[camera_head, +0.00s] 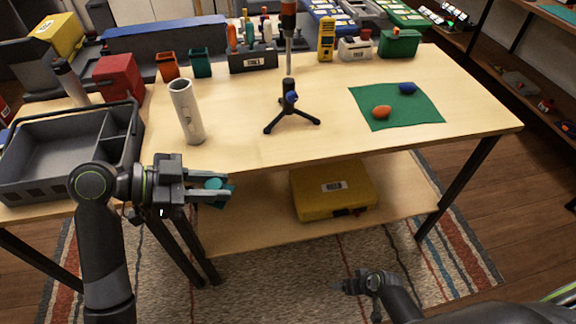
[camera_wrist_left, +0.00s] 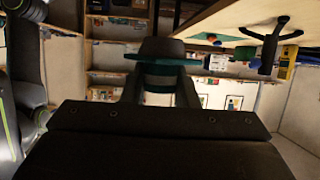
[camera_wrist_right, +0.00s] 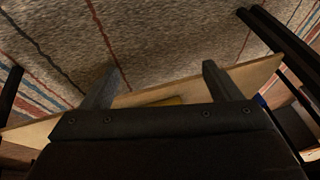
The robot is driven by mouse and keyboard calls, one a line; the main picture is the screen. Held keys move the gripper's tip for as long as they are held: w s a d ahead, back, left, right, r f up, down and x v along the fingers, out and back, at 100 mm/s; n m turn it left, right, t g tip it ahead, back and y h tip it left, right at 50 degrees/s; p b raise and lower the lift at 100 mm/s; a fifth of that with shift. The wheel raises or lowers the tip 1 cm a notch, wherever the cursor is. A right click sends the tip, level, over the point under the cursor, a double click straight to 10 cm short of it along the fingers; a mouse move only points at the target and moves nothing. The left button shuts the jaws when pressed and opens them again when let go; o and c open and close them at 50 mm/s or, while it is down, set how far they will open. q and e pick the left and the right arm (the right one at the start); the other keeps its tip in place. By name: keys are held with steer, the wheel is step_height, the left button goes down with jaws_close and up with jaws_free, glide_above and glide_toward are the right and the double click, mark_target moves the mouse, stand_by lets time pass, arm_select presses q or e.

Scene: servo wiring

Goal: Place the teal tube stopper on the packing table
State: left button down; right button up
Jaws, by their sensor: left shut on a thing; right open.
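The teal tube stopper (camera_head: 214,184) is held between the fingers of my left gripper (camera_head: 208,187), in front of the packing table's front edge at the left. It also shows between the fingertips in the left wrist view (camera_wrist_left: 163,62), partly hidden by a dark shape. The packing table (camera_head: 240,119) is a light wood top with a lower shelf. My right gripper (camera_head: 345,285) is low over the rug in front of the table; the right wrist view shows its two fingers (camera_wrist_right: 155,85) apart with nothing between them.
A white tube (camera_head: 187,111) and a small black tripod (camera_head: 290,108) stand on the table. A green mat (camera_head: 413,116) holds an orange item and a blue item. A grey tote (camera_head: 60,180) is at the left. A yellow case (camera_head: 333,187) lies on the lower shelf. The table's front middle is clear.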

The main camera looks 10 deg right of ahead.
mark_target(223, 186)
steer(key=w+a+r+n+t+y, duration=0.1)
steer(key=w+a+r+n+y, duration=0.15)
steer(key=w+r, duration=0.4)
steer(key=w+a+r+n+y, duration=0.15)
steer(key=w+a+r, duration=0.25)
steer(key=r, duration=0.6)
steer(key=w+a+r+n+t+y, duration=0.1)
steer(key=w+a+r+y, duration=0.3)
steer(key=r, duration=0.4)
steer(key=s+a+r+n+g+y, duration=0.25)
steer(key=r+n, duration=0.25)
steer(key=r, duration=0.4)
steer(key=s+a+r+n+g+y, duration=0.1)
steer(key=a+r+n+g+y, duration=0.2)
steer(key=r, duration=0.6)
steer(key=s+a+r+n+g+y, duration=0.1)
steer(key=s+a+r+n, duration=0.15)
steer(key=r+n, duration=0.45)
steer(key=shift+m+h, duration=0.35)
steer(key=shift+m, duration=0.35)
steer(key=a, duration=1.2)
steer(key=shift+w+f, duration=0.25)
steer(key=shift+d, duration=0.1)
steer(key=c, duration=1.1)
steer(key=o, duration=1.1)
